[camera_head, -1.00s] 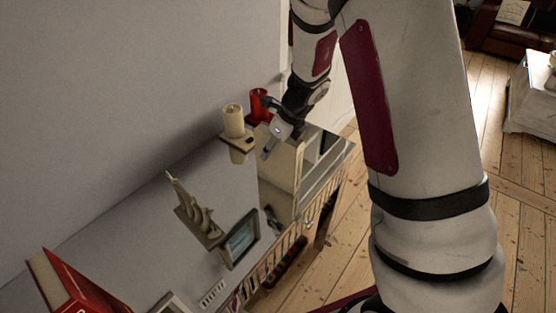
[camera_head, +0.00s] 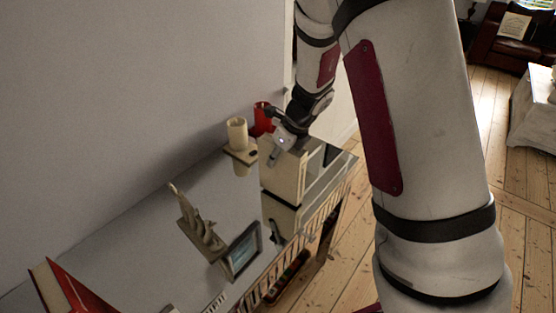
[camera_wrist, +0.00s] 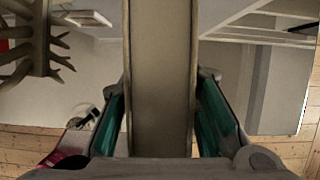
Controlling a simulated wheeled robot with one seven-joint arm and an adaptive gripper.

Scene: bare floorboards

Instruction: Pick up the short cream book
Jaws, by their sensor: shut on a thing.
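The short cream book (camera_head: 283,178) stands upright near the far end of a glossy grey cabinet top. My gripper (camera_head: 279,150) is at its upper part, coming down from above. In the wrist view the book (camera_wrist: 160,85) fills the gap between my two teal-padded fingers, and the gripper (camera_wrist: 160,115) is shut on it. I cannot tell for sure whether its lower edge is clear of the surface.
A cream candle (camera_head: 237,134) on a small stand and a red candle (camera_head: 262,117) are close beside my gripper. A pale sculpture (camera_head: 200,228), a picture frame (camera_head: 242,250) and a red book (camera_head: 75,290) stand nearer. Floorboards (camera_head: 345,235) lie to the right.

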